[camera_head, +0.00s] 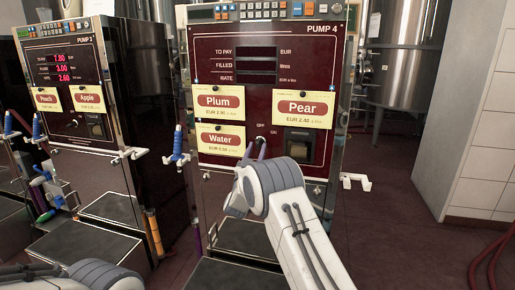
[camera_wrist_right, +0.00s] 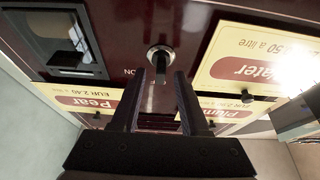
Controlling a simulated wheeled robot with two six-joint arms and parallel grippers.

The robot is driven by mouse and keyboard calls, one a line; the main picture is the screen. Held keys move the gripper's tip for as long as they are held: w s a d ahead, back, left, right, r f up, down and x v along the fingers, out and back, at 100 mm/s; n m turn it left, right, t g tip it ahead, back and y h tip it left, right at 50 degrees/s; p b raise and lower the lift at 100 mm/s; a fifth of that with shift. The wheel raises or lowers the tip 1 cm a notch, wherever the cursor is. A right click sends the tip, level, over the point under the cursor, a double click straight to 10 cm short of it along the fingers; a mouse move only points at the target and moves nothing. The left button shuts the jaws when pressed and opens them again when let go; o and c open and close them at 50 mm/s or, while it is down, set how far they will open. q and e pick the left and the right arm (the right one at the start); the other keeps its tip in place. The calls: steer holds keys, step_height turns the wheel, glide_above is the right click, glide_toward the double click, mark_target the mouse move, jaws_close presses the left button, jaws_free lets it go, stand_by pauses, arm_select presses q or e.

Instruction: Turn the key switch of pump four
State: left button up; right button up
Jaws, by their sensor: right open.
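Pump four (camera_head: 320,60) stands ahead of me with a dark red panel and dark displays. In the wrist view my right gripper (camera_wrist_right: 160,76) is open, with one finger on each side of the key. I cannot tell whether either finger touches it. My left gripper is out of view; only part of my left arm shows.
Plum (camera_head: 219,89), Pear (camera_head: 304,95) and Water (camera_head: 231,139) cards hang on the panel close to the switch. A dark slot unit (camera_head: 299,146) sits right of it. Pump three (camera_head: 77,50), with lit displays, stands left.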

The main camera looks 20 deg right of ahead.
steer(key=shift+w+d+r, duration=0.3)
steer(key=shift+w+d, duration=0.05)
steer(key=shift+w, duration=0.2)
jaws_close()
